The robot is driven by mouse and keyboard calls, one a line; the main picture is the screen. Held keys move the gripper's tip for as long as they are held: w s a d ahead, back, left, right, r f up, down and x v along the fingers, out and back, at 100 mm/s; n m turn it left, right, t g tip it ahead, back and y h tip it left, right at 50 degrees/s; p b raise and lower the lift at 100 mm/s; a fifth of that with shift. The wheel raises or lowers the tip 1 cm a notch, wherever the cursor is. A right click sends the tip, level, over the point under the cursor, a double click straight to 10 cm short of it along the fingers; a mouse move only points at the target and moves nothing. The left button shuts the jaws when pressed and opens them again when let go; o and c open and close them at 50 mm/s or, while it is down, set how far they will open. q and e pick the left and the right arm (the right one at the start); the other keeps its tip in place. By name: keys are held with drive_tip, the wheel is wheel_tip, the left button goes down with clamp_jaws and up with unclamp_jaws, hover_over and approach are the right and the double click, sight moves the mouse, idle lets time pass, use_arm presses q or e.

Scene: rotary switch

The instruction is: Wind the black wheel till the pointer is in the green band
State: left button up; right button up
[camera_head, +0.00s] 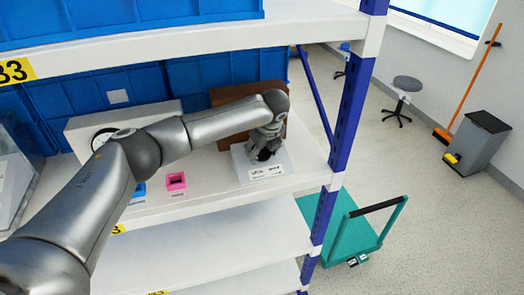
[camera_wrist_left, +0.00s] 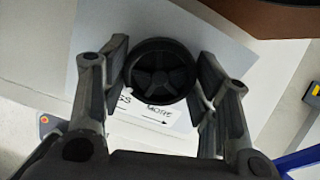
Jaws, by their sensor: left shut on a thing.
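The black wheel (camera_wrist_left: 161,71) is round and spoked and sits between the two fingers of my left gripper (camera_wrist_left: 158,88) in the left wrist view. The fingers are shut on its rim from both sides. In the head view my left gripper (camera_head: 263,150) reaches down over the white panel (camera_head: 281,172) on the shelf, and the wheel is mostly hidden under it. Printed words, one reading MORE, and an arrow show beside the wheel. A white box with a dark round ring (camera_head: 104,138) stands to the left, partly behind my arm. I cannot make out a pointer or green band.
The white shelf (camera_head: 213,197) carries a pink block (camera_head: 176,181) and a brown board (camera_head: 227,97) behind the panel. Blue bins (camera_head: 137,90) fill the back. A blue upright (camera_head: 350,110) bounds the shelf on the right, and another shelf hangs above.

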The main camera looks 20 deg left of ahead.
use_arm(q)
drive_tip(key=shift+f+m+b, duration=0.15)
drive_tip(key=shift+m+b, duration=0.35)
drive_tip(key=shift+b, duration=0.2)
drive_tip(key=m+b, duration=0.4)
drive_tip(key=b, duration=0.1)
drive_tip(key=m+b, duration=0.2)
drive_tip(key=m, duration=0.2)
drive_tip(key=shift+b, duration=0.35)
drive_tip(key=m+b, duration=0.2)
drive_tip(key=m, duration=0.2)
drive_tip(key=shift+m, duration=0.3)
drive_tip(key=m, duration=0.3)
drive_tip(key=shift+r+b, duration=0.25)
drive_tip(key=shift+b, duration=0.1)
drive_tip(key=shift+m, duration=1)
drive_tip(key=o, duration=1)
